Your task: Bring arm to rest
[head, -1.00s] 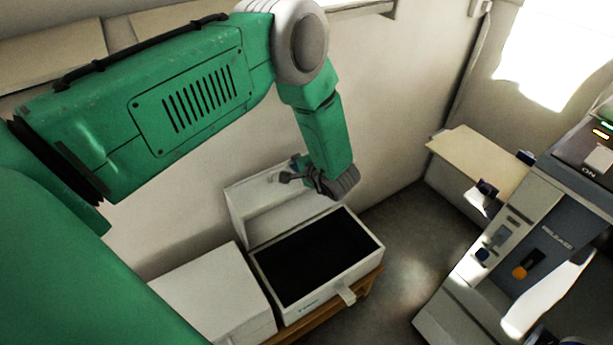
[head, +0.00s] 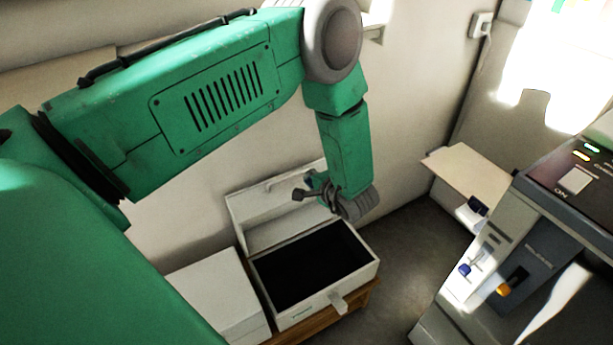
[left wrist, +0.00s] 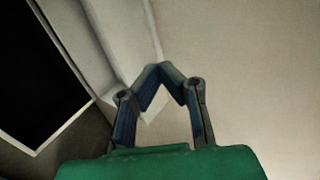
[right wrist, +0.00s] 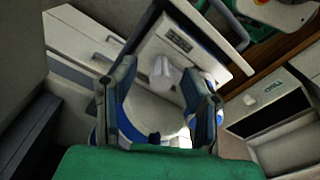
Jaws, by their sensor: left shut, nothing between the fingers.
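My left arm (head: 190,95) is green and reaches across the upper left of the head view, bending down at a grey elbow joint. Its gripper (head: 300,194) is over the raised lid side of an open white box and holds nothing. In the left wrist view the two blue-grey fingers of the left gripper (left wrist: 163,70) meet at their tips, with a pale surface behind them. My right gripper (right wrist: 158,72) shows only in the right wrist view. Its fingers stand apart, with white objects visible beyond the gap.
The open white box (head: 328,306) has a dark inside and stands on a wooden table (head: 350,303). A closed white box (head: 215,290) stands left of it. A grey machine (head: 535,245) with lit buttons is at the right, near a pale board (head: 470,180). Floor between is clear.

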